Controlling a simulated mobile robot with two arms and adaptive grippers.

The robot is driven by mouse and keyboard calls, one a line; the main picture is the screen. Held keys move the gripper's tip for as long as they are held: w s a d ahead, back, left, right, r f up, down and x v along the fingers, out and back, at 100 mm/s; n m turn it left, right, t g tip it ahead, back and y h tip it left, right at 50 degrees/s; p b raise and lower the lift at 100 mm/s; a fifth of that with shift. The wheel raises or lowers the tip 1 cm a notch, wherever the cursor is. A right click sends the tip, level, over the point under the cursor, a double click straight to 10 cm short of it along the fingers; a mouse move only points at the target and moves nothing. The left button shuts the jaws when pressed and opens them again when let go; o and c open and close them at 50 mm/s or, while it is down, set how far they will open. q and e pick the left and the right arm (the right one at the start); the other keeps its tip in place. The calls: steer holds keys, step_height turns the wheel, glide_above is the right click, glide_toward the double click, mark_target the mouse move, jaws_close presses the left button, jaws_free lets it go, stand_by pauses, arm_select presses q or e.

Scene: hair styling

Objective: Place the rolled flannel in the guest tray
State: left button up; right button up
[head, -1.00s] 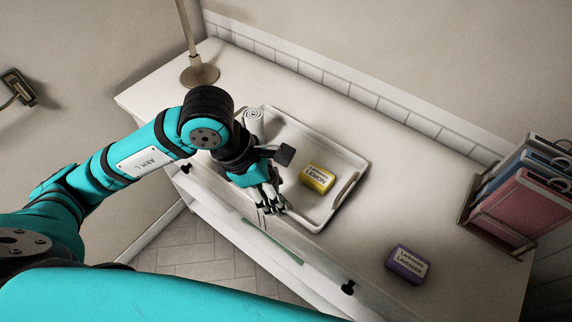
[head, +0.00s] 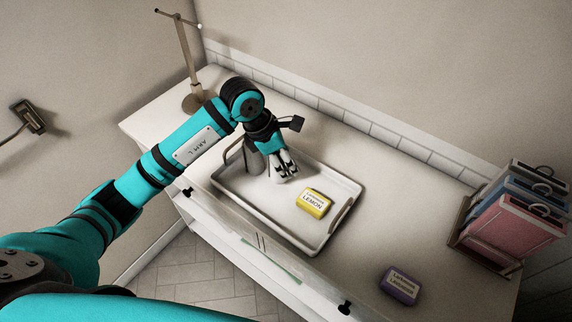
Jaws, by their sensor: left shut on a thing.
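The guest tray (head: 228,186) is a white rectangular tray with raised walls and handles on the counter. My left gripper (head: 284,172) is over the back left part of the tray, pointing down. It is shut on a pale thing that looks like the rolled white flannel (head: 275,177). The fingers and wrist hide most of it, and I cannot tell whether it touches the tray floor. A yellow lemon soap (head: 313,203) lies in the tray, right of the gripper. My right gripper is out of view.
A purple lavender soap (head: 400,286) lies on the counter (head: 400,195), right of the tray. A rack with coloured folders (head: 517,208) stands at the right. A metal stand (head: 194,97) is at the back left. The counter behind the lavender soap is clear.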

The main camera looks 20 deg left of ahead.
arm_select(q)
step_height(320, 180, down, 2)
steer(key=shift+f+p, duration=0.25)
steer(key=shift+p, duration=0.35)
steer(key=shift+f, duration=0.45)
steer(key=shift+f, duration=0.2)
steer(key=o, duration=1.2)
steer(key=shift+r, duration=0.1)
